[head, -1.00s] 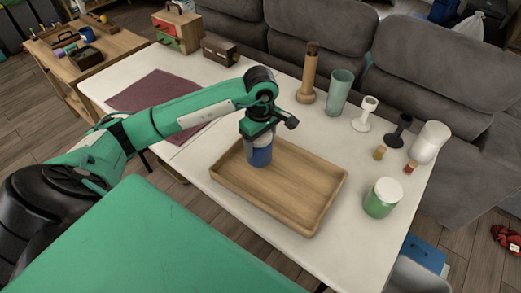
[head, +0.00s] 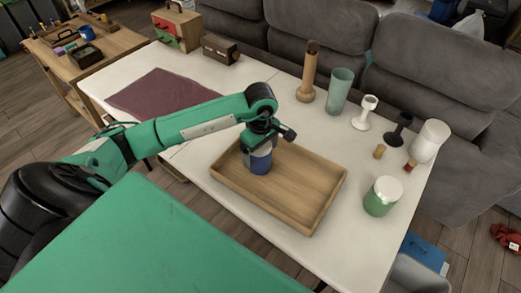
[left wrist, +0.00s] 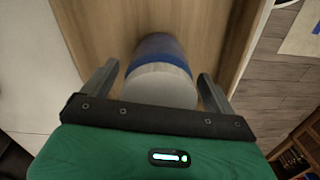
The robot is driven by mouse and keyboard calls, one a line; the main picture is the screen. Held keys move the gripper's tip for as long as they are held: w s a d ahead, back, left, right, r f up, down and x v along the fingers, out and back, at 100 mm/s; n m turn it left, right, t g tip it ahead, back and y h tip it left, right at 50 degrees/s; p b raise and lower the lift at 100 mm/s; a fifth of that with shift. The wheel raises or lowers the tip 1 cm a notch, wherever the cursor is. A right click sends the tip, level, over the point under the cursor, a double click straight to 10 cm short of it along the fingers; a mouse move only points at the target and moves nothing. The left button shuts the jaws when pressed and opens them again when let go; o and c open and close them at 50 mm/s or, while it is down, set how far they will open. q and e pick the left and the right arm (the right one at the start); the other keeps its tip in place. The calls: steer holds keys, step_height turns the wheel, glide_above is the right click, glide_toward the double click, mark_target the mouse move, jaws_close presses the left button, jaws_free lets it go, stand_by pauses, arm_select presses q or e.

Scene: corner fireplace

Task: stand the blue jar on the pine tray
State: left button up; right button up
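The blue jar (head: 260,161), blue with a pale lid, stands upright inside the pine tray (head: 315,222), towards its back left part. The pine tray is a shallow wooden tray with a raised rim on the white table. My left gripper (head: 259,143) is directly over the jar, pointing down. In the left wrist view the jar (left wrist: 160,50) sits between the two fingers (left wrist: 158,75), with a narrow gap showing on each side, so the gripper looks open. The gripper partly hides the jar's top in the head view. My right gripper is not in view.
A green jar with a white lid (head: 382,196) stands right of the tray. A wooden bottle (head: 308,75), a green glass (head: 340,91), a white goblet (head: 365,112) and a white canister (head: 430,141) stand along the back. A purple mat (head: 165,93) lies left. The tray's right part is empty.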

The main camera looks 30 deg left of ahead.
arm_select(q)
steer(key=shift+r, duration=0.2)
step_height(320, 180, up, 4)
steer(key=shift+r, duration=0.1)
step_height(320, 180, up, 7)
steer(key=shift+f+b, duration=0.1)
steer(key=shift+b, duration=0.55)
steer(key=shift+r, duration=0.45)
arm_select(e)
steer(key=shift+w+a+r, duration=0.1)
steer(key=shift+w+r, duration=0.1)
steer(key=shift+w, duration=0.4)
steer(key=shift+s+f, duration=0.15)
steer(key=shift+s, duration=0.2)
